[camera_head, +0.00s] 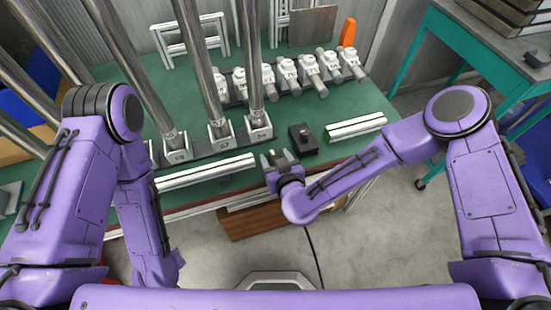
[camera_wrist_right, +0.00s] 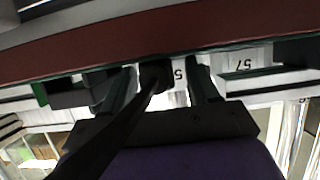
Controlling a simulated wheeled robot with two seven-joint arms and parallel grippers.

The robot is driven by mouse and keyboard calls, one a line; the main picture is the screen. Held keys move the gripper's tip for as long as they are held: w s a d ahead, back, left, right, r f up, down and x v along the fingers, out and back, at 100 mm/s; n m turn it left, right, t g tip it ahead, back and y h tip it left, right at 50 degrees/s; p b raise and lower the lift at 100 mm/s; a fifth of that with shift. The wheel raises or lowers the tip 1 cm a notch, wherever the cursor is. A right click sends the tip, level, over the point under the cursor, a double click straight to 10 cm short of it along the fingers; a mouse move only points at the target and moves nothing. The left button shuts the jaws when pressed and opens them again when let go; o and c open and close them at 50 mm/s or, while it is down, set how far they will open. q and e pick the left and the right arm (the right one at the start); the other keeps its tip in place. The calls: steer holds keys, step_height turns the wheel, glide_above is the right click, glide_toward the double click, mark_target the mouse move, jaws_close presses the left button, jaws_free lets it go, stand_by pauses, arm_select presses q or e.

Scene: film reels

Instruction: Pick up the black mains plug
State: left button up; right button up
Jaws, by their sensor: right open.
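My right gripper (camera_head: 274,157) is at the front edge of the green table, left of and in front of a small black box. In the right wrist view its two fingers (camera_wrist_right: 163,88) are apart. A black object that looks like the mains plug (camera_wrist_right: 156,74) shows between them, with a thick black cable (camera_wrist_right: 125,125) running down to the lower left. I cannot tell whether the fingers touch it. In the head view the plug is hidden by or merges with the gripper; a thin black cable (camera_head: 314,255) hangs below my right arm. My left gripper is out of view.
A black box (camera_head: 303,139) with a knob stands on the green table (camera_head: 345,92). White rails (camera_head: 205,172) lie along the front edge, with another rail (camera_head: 355,127) to the right. Tall metal posts (camera_head: 200,70) stand left, and a row of white clamps (camera_head: 287,70) stands behind.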

jaws_close()
